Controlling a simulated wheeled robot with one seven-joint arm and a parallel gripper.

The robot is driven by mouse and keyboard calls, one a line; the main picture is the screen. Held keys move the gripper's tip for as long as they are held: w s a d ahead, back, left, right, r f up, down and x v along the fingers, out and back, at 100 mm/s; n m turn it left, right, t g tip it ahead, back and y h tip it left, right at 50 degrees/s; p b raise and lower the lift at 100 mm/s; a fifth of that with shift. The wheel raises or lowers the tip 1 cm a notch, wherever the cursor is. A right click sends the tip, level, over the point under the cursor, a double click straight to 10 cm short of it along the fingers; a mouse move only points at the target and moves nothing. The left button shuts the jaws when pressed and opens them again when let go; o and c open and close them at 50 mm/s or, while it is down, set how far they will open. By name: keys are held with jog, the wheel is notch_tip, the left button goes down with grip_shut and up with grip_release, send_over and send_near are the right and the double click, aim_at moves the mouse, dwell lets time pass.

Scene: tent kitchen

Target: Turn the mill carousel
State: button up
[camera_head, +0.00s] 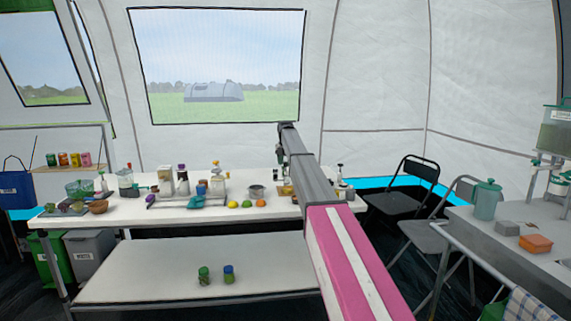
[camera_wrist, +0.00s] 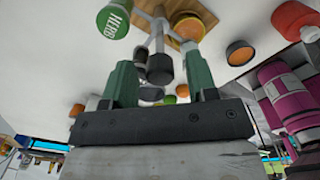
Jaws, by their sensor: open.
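The mill carousel shows at the top of the wrist view, with a wooden base (camera_wrist: 186,12), a grey stem and a dark knob-like end (camera_wrist: 159,70). A green round piece marked HERB (camera_wrist: 114,19) and an orange-brown one (camera_wrist: 188,27) sit around it. My gripper (camera_wrist: 160,78) is open, its two green fingers on either side of the dark end with gaps visible; depth is hard to judge. In the head view my gripper (camera_head: 281,150) is above the back table, and my arm hides much of the carousel (camera_head: 286,190).
The white table (camera_head: 130,208) holds bottles, a bowl (camera_head: 99,207), yellow and orange round things and a metal pot (camera_head: 257,191). Folding chairs (camera_head: 408,190) are beyond the table's right end.

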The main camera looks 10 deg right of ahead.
jog(key=shift+c, duration=0.4)
jog(key=c, duration=0.9)
jog(key=shift+o, duration=0.2)
